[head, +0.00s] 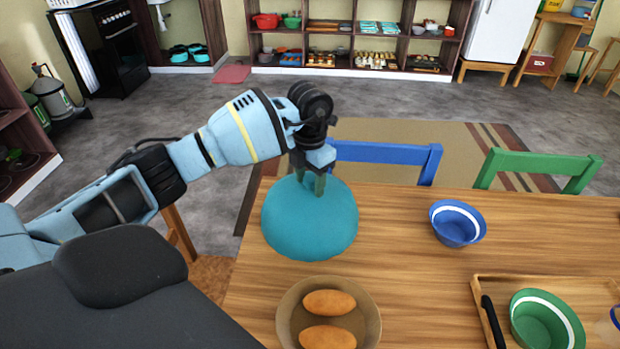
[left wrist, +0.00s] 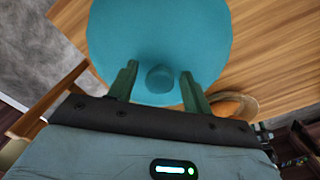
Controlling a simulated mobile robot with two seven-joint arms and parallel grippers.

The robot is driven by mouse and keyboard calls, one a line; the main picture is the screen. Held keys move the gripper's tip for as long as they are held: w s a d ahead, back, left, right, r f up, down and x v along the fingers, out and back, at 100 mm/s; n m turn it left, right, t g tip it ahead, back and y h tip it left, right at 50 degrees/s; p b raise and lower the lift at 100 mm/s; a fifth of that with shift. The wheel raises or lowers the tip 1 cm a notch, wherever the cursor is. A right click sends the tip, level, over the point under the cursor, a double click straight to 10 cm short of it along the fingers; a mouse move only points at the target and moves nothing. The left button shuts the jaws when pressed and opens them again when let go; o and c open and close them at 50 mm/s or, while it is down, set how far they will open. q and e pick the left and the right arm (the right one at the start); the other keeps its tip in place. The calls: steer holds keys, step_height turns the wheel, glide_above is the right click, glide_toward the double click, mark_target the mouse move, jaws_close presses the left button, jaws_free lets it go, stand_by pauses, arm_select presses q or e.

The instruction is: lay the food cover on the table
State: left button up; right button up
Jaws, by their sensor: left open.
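The food cover (head: 310,229) is a teal dome at the far left corner of the wooden table (head: 405,262). It appears to rest on the tabletop, dome up. In the left wrist view the cover (left wrist: 158,30) fills the upper middle, with its round knob (left wrist: 160,78) between my fingers. My left gripper (head: 318,184) is above the cover, pointing down. In the left wrist view its two fingers (left wrist: 160,86) are apart, one on each side of the knob, with gaps showing. My right gripper is not in view.
A bowl with two bread rolls (head: 328,303) stands just nearer than the cover. A blue bowl (head: 457,224) is to the right. A tray (head: 590,290) with a green bowl (head: 545,322) is at the right. Blue (head: 385,153) and green (head: 540,165) chairs stand behind the table.

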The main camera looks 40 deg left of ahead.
arm_select(q)
step_height(320, 180, up, 12)
steer(key=shift+r, duration=0.2)
steer(key=shift+f, duration=0.1)
stand_by(0.6)
